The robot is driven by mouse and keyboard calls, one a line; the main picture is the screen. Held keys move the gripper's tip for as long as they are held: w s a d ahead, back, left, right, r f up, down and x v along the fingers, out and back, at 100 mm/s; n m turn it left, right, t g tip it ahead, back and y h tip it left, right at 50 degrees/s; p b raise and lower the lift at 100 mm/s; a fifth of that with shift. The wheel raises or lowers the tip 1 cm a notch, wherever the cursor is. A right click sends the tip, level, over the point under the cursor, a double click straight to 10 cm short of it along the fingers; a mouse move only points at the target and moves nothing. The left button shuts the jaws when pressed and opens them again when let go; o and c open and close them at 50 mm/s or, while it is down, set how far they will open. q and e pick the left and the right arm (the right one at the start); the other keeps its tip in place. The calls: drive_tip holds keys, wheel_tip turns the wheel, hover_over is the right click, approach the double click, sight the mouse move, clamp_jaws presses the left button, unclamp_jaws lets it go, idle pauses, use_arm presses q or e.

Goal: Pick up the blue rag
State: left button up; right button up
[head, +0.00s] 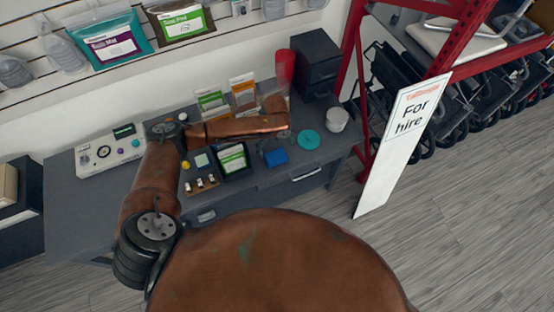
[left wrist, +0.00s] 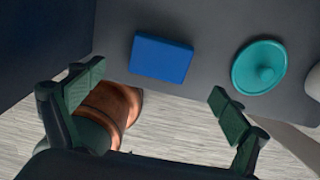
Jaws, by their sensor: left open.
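The blue rag (head: 276,157) lies flat on the grey desk (head: 240,199), near its front edge, as a small folded rectangle. In the left wrist view the rag (left wrist: 161,58) shows whole, beyond and between the fingertips. My left gripper (left wrist: 157,100) is open and empty, with its two green-padded fingers spread wide and apart from the rag. In the head view my left arm reaches over the desk from the left, and its gripper hangs just behind the rag, small and partly hidden. My right gripper is in neither view.
A teal lid (head: 308,139) with a knob lies right of the rag, near a white pot (head: 337,119). A tablet (head: 233,160) stands left of it. A "For hire" board (head: 403,140) leans by the red rack.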

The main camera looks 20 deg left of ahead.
sight(276, 156)
use_arm(q)
drive_tip(key=shift+s+f, duration=0.15)
drive_tip(key=shift+f, duration=0.7)
drive_tip(key=f, duration=0.5)
drive_tip(key=shift+w+f, duration=0.2)
drive_tip(key=shift+f, duration=0.1)
drive_tip(key=shift+c, duration=0.4)
drive_tip(key=c, duration=1.1)
drive_tip(key=shift+r, duration=0.1)
drive_tip(key=shift+r, duration=0.55)
drive_tip(key=s+d+r, duration=0.1)
drive_tip(key=s+r, duration=0.3)
drive_tip(key=s+d+r, duration=0.2)
drive_tip(key=s+r, duration=0.2)
drive_tip(key=s+d+r+p, duration=0.1)
drive_tip(key=s+r, duration=0.2)
drive_tip(key=s, duration=0.2)
drive_tip(key=shift+s+d+r, duration=0.1)
drive_tip(key=shift+d+r, duration=0.2)
drive_tip(key=shift+r, duration=0.1)
